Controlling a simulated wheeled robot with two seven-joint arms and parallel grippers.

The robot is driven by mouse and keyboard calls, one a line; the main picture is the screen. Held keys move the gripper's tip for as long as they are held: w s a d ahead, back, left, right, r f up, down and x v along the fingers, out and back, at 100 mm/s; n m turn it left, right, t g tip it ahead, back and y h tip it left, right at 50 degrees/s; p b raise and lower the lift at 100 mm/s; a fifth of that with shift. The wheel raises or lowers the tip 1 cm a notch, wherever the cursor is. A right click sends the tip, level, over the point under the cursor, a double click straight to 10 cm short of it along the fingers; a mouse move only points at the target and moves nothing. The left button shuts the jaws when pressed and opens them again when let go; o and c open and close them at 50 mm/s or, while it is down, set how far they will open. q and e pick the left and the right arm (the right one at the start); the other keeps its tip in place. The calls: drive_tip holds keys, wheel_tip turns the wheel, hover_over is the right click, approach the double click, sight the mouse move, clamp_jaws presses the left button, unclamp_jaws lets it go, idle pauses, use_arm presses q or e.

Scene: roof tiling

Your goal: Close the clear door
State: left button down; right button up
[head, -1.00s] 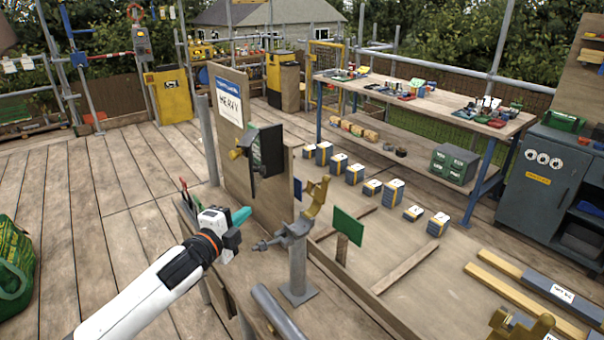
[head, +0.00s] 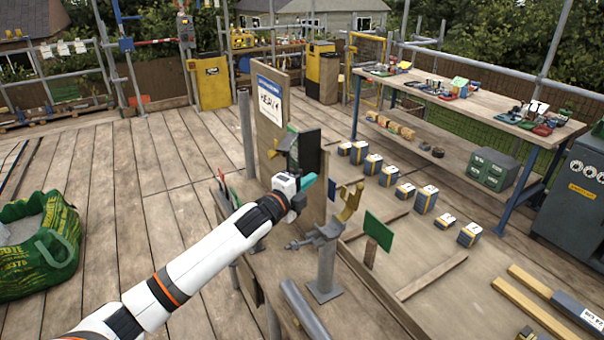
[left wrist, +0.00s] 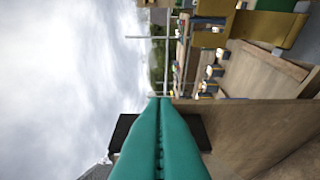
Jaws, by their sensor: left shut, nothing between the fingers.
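A dark box (head: 309,150) is mounted at the wooden upright panel (head: 270,122), with a grey part and a yellow knob-like piece (head: 272,150) on its left side. I cannot clearly make out a clear door on it, as any see-through pane does not stand out. My left gripper (head: 308,184) has teal fingers shut and empty, just below and in front of the box in the head view. In the left wrist view the shut fingers (left wrist: 160,135) point at the wooden panel's edge, with a dark shape partly hidden behind them. I cannot tell whether they touch. My right gripper is not in view.
A grey stand with a yellow clamp (head: 349,203) and a green plate (head: 379,230) stand close to the right of my left gripper.

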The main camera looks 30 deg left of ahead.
use_arm(q)
drive_tip(key=shift+s+a, duration=0.25)
drive_tip(key=shift+a, duration=0.5)
drive_tip(key=shift+w, duration=0.1)
drive_tip(key=shift+s+a, duration=0.25)
